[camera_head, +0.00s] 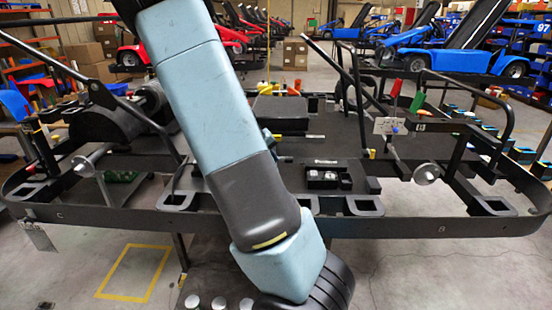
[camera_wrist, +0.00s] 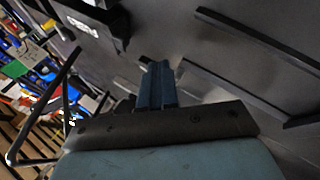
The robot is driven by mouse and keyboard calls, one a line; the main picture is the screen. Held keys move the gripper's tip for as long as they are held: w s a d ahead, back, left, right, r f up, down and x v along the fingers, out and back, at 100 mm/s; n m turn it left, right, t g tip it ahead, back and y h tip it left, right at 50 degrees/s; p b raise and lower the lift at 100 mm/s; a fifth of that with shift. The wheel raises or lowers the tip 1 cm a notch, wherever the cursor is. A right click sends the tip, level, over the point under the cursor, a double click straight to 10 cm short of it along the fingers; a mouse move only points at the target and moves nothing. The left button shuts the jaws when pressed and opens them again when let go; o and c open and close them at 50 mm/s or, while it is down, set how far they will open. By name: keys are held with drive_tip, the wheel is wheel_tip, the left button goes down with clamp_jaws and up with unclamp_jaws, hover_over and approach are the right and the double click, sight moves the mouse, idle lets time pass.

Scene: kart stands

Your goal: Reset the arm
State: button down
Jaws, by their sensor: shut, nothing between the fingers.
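My arm crosses the middle of the head view, running from the top down to the lower centre in front of the kart frame (camera_head: 420,228). My gripper is not clearly seen in the head view; the arm hides part of the frame there. In the wrist view my gripper (camera_wrist: 156,70) shows as two blue fingers side by side, closed together with nothing held. Dark surfaces and bars lie beyond the fingertips.
A black box (camera_head: 283,113) and a small open tray (camera_head: 328,178) rest on the frame. Red karts (camera_head: 130,55) and a blue kart (camera_head: 450,55) stand behind. A yellow floor square (camera_head: 135,272) lies at the lower left, with bare floor around it.

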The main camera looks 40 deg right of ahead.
drive_tip(key=shift+a+r, duration=0.1)
drive_tip(key=shift+a, duration=0.15)
drive_tip(key=s+a+r+n+t+y, duration=0.2)
drive_tip(key=s+a+r+y, duration=0.1)
drive_tip(key=s+a+r, duration=0.7)
drive_tip(key=s+a+r+n+t+y, duration=0.2)
drive_tip(key=s+a+r, duration=0.9)
drive_tip(key=a, duration=0.7)
drive_tip(key=s+t+y, duration=0.1)
drive_tip(key=s+y, duration=0.1)
drive_tip(key=shift+a+r+y, duration=0.2)
drive_tip(key=shift+a+y, duration=0.05)
drive_tip(key=shift+y, duration=0.05)
